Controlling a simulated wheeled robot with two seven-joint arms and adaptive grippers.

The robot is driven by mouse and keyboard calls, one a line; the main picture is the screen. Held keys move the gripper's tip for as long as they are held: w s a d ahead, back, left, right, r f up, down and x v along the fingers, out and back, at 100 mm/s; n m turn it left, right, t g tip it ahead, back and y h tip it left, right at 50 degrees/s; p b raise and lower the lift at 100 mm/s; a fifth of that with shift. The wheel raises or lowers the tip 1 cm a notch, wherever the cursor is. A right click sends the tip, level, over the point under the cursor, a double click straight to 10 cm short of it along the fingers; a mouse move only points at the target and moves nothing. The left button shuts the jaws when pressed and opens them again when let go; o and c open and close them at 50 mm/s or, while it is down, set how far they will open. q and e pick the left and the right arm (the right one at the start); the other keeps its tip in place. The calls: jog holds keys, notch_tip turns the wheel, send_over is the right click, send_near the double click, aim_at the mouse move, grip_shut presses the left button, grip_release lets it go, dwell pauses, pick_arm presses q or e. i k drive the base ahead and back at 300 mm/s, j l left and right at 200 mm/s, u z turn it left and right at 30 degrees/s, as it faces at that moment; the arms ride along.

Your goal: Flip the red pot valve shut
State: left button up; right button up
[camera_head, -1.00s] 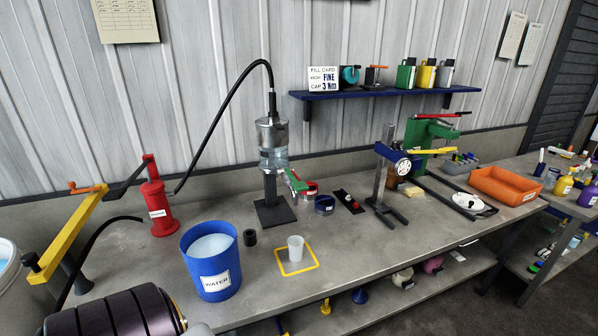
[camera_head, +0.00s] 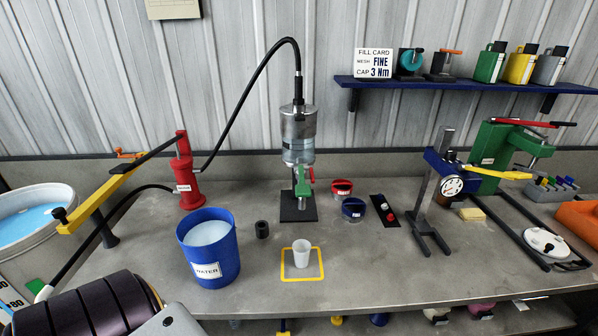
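A clear and metal column (camera_head: 298,140) stands on a black stand, with a black hose rising from its top. At its lower end is a green tap (camera_head: 303,186) with a small red lever (camera_head: 311,173) at its right side. To the left stands a red pot-like body (camera_head: 186,182) with a white label, a red upright top and a long black handle. A black hose joins it low on its left. I cannot tell from the frames which red part is the valve, or whether it is open. Neither gripper is in view.
A blue water bucket (camera_head: 210,248) and a white cup (camera_head: 302,254) inside a yellow square outline stand in front. Red (camera_head: 342,187) and blue (camera_head: 353,208) round pieces lie right of the column. A yellow arm (camera_head: 97,203) slants at left. A gauge stand (camera_head: 440,190) is at right.

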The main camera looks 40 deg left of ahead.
aim_at(310, 167)
jog(key=i+l+u, duration=0.15)
jog(key=u, duration=0.3)
jog(key=i+l+u, duration=0.2)
jog(key=u, duration=0.25)
